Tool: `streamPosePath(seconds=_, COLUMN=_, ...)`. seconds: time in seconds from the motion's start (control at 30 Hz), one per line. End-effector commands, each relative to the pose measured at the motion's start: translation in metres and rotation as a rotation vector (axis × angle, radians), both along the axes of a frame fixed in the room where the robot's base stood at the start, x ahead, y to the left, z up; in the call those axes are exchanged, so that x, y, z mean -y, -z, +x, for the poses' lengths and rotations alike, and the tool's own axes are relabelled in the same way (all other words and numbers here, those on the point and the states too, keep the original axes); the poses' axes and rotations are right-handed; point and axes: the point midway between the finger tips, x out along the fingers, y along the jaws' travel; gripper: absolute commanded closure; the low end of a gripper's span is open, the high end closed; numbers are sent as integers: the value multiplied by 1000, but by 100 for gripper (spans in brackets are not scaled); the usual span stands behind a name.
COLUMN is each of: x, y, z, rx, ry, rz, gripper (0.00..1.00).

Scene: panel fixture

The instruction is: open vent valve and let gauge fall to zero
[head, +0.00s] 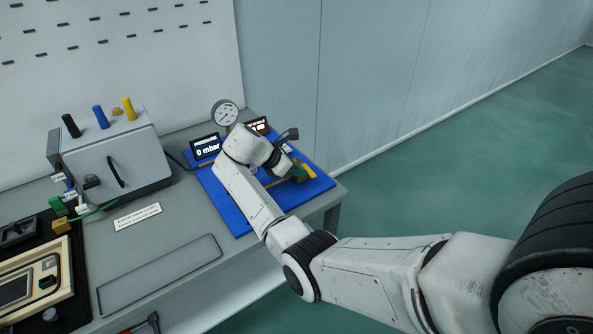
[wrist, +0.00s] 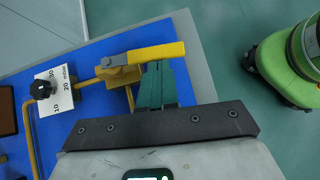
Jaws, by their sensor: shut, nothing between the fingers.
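The vent valve's yellow lever (wrist: 156,53) shows in the wrist view, lying roughly in line with the short yellow pipe (wrist: 88,83) to its left. The lever also shows in the head view (head: 309,171) at the right of the blue board. My gripper (wrist: 160,66) is shut and empty, its green fingertips close against the lever's lower side; I cannot tell if they touch. In the head view my gripper (head: 298,174) is partly hidden by my wrist. The round gauge (head: 225,113) stands behind; its needle is too small to read. The pressure display (head: 206,147) reads 0 mbar.
The blue board (head: 232,218) lies at the bench's right end, near its edge. A white scale card (wrist: 55,90) with a black knob (wrist: 41,89) sits left of the lever. A grey box (head: 118,160) stands left.

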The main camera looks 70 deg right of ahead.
Motion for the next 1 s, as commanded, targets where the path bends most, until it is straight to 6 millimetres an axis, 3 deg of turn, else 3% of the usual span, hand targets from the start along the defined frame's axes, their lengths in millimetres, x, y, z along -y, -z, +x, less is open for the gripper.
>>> streamPosePath(seconds=0.33, x=9, y=-7, z=-12, rx=-3, ry=-83, rz=2, gripper=100)
streamPosePath(seconds=1.0, x=14, y=2, z=-19, rx=-2, ry=-146, rz=2, gripper=100)
